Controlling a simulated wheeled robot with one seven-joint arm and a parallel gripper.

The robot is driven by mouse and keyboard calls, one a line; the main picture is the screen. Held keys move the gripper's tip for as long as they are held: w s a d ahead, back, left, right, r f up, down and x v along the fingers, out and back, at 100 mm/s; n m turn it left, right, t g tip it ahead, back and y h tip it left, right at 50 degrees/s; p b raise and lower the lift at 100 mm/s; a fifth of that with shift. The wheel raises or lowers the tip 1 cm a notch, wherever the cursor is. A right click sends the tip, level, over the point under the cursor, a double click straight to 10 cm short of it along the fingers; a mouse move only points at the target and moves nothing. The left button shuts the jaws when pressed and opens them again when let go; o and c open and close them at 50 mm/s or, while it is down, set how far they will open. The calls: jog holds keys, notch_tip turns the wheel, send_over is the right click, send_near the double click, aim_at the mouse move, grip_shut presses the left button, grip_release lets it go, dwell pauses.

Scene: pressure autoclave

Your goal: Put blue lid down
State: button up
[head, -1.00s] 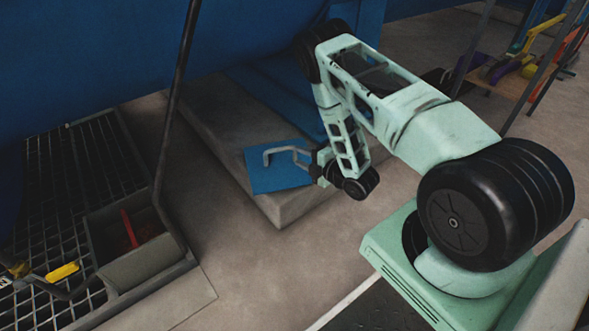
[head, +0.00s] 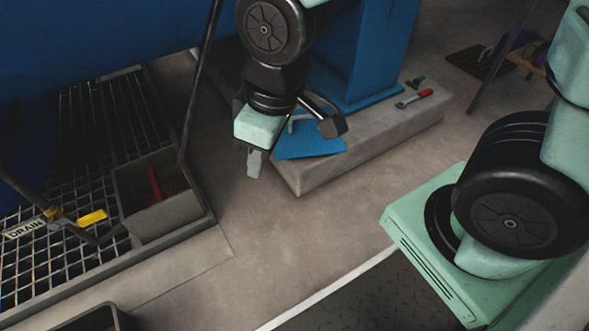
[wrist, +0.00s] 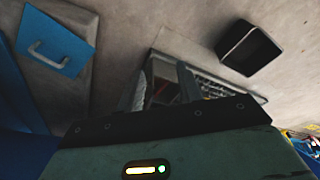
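The blue lid (head: 312,143), a flat square plate with a grey loop handle, lies on the corner of the concrete plinth; my arm partly covers it in the head view. In the wrist view the lid (wrist: 50,38) is at the upper left, with its handle free and nothing gripping it. My gripper (head: 252,162) points down, to the left of the lid in the head view and apart from it. In the wrist view the fingers of my gripper (wrist: 160,80) stand apart with nothing held between them.
A grey bin (head: 175,215) with a red item inside sits by the floor grating (head: 85,165). A dark open box (wrist: 250,48) stands on the floor. A thin dark bar (head: 200,90) rises near my gripper.

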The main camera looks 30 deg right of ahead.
jog(key=s+d+r+g+h, duration=0.1)
jog(key=s+r, duration=0.1)
jog(key=s, duration=0.6)
jog(key=shift+r+m+g, duration=0.3)
jog(key=shift+m, duration=0.1)
notch_tip(320, 180, up, 49)
jog(key=p, duration=4.9)
